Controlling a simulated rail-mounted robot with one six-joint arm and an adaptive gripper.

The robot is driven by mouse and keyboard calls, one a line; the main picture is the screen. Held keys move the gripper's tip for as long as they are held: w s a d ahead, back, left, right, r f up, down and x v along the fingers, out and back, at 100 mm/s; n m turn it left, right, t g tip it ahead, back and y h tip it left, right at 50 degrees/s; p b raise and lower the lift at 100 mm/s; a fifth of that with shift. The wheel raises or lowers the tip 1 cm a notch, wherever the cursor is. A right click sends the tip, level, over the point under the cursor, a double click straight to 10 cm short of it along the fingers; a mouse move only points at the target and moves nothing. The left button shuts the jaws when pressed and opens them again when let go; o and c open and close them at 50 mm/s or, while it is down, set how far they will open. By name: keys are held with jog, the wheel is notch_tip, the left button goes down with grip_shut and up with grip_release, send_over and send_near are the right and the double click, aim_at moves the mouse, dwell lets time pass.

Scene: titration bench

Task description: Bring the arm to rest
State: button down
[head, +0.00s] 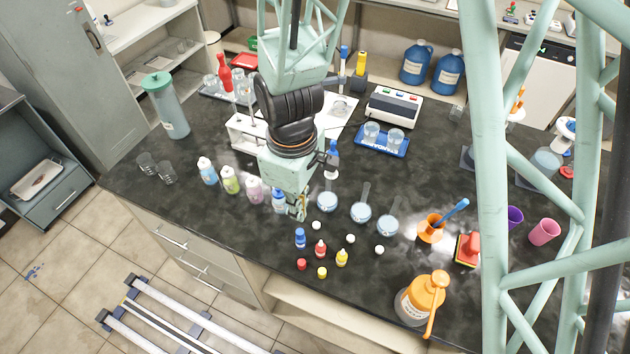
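My arm reaches down from the top of the head view over the black bench (205,240). My gripper (298,212) points down above the middle of the bench, near the front row of bottles. Its fingers are small and partly merged with the wrist, so I cannot see whether they are open or shut. I see no object clearly held in it. A white bottle with a blue cap (279,200) is just left of the gripper, and a round dish-like flask (327,202) is just right of it. The arm hides part of the white rack (240,132) behind.
Small capped bottles, including a blue one (300,238), and loose caps lie in front of the gripper. An orange-topped bottle (420,300) stands at the front edge. The bench's left front is mostly clear beyond two glass beakers (165,173).

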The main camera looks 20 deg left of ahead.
aim_at(300, 232)
jog(key=shift+f+b, duration=3)
jog(key=shift+f, duration=0.9)
dwell(0.6)
jog(key=shift+r, duration=0.25)
dwell(0.3)
jog(key=shift+a+r+p, duration=0.1)
jog(key=shift+r+p, duration=1.75)
jog(key=shift+r, duration=1.6)
jog(key=shift+s, duration=0.1)
jog(key=shift+f, duration=0.1)
